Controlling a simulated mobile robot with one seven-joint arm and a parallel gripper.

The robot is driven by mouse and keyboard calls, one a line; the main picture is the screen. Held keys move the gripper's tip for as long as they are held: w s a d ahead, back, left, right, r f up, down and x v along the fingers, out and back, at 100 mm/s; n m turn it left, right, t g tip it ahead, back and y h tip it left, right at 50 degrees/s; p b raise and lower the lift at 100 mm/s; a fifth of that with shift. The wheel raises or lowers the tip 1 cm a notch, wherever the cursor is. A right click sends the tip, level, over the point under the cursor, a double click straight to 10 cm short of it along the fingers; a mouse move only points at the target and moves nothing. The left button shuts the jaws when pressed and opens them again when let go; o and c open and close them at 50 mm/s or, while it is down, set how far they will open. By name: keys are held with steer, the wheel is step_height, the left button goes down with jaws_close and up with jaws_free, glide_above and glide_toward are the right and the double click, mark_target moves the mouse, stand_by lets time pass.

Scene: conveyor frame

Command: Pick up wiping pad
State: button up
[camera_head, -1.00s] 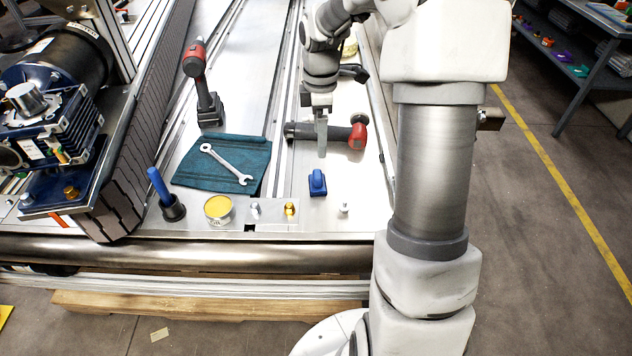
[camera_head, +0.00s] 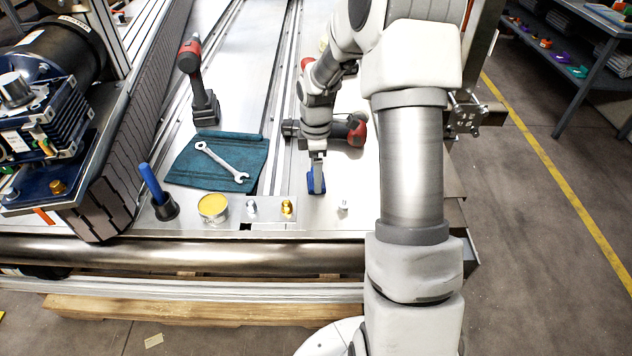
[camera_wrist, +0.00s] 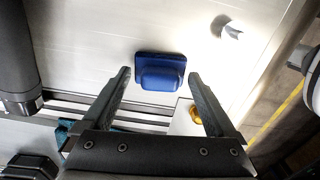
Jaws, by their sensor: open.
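The wiping pad is a small blue block with a raised grip (camera_head: 312,183), lying on the metal conveyor bed. In the wrist view the blue pad (camera_wrist: 160,72) lies just beyond the fingertips, roughly centred between them. My gripper (camera_head: 317,182) hangs over the pad in the head view and hides part of it. In the wrist view my gripper (camera_wrist: 160,76) has its two dark fingers spread wide with nothing between them. I cannot tell the exact height of the fingertips above the pad.
A red and black power tool (camera_head: 345,129) lies behind the pad. A small white fitting (camera_head: 343,206) stands to its right, a brass fitting (camera_head: 287,207) to its left. A teal cloth (camera_head: 190,172) with a wrench (camera_head: 222,163) and a yellow tin (camera_head: 213,207) lie further left.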

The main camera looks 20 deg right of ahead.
steer(key=c, duration=1)
steer(key=shift+r, duration=0.1)
step_height(320, 180, up, 4)
steer(key=shift+r+p, duration=0.1)
steer(key=shift+p, duration=0.65)
steer(key=s+d+r, duration=0.2)
steer(key=s+d+r+p, duration=0.1)
steer(key=s+d+r, duration=0.1)
steer(key=s+d, duration=0.1)
steer(key=s+d+r+p, duration=0.1)
steer(key=s+d+r, duration=0.1)
steer(key=s+d, duration=0.1)
steer(key=shift+s+d+r, duration=0.1)
steer(key=shift+d+r, duration=0.05)
steer(key=shift+r, duration=0.15)
steer(key=o, duration=0.6)
steer(key=c, duration=0.4)
